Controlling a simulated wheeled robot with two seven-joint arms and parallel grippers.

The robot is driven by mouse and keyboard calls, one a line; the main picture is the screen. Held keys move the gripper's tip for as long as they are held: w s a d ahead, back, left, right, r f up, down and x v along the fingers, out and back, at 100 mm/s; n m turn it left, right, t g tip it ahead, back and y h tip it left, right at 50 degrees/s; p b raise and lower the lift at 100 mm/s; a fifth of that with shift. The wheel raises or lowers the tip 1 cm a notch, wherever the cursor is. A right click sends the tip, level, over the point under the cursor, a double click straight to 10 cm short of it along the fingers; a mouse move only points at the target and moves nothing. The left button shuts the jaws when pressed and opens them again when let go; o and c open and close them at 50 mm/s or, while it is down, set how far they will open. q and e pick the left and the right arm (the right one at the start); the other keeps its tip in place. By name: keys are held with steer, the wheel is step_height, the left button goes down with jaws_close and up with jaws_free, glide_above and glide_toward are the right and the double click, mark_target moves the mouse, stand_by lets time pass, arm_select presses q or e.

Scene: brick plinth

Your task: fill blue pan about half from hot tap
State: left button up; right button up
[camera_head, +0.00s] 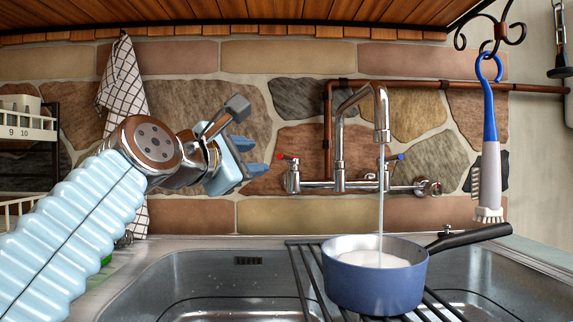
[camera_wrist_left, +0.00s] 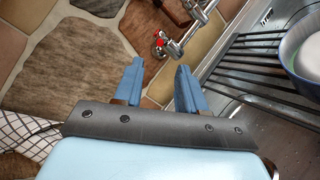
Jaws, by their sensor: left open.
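The blue pan (camera_head: 375,284) stands upright on a black rack over the sink, its black handle pointing right; its rim also shows in the left wrist view (camera_wrist_left: 293,68). A stream of water (camera_head: 381,205) falls from the curved spout (camera_head: 381,132) into it. The pan's inside looks white, and the exact water level is hard to tell. The red-marked hot tap (camera_head: 292,174) is left of the spout, the blue-marked tap (camera_head: 389,172) right of it. My left gripper (camera_head: 253,157) is open and empty, left of the hot tap and apart from it. My right gripper is not in view.
The rack (camera_head: 304,281) spans the metal sink (camera_head: 200,284). A blue and white brush (camera_head: 489,140) hangs from a hook at right. A checked cloth (camera_head: 123,85) hangs behind my left arm. A stone wall stands close behind the taps.

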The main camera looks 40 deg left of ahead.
mark_target(290, 158)
arm_select(q)
steer(key=w+p, duration=0.1)
steer(key=w, duration=0.3)
steer(key=w+a+p, duration=0.1)
steer(key=w, duration=0.4)
steer(key=w+a+p, duration=0.1)
steer(key=w, duration=0.3)
steer(key=shift+w+a+p, duration=0.15)
steer(key=shift+w+p, duration=0.1)
steer(key=shift+p, duration=0.05)
jaws_close()
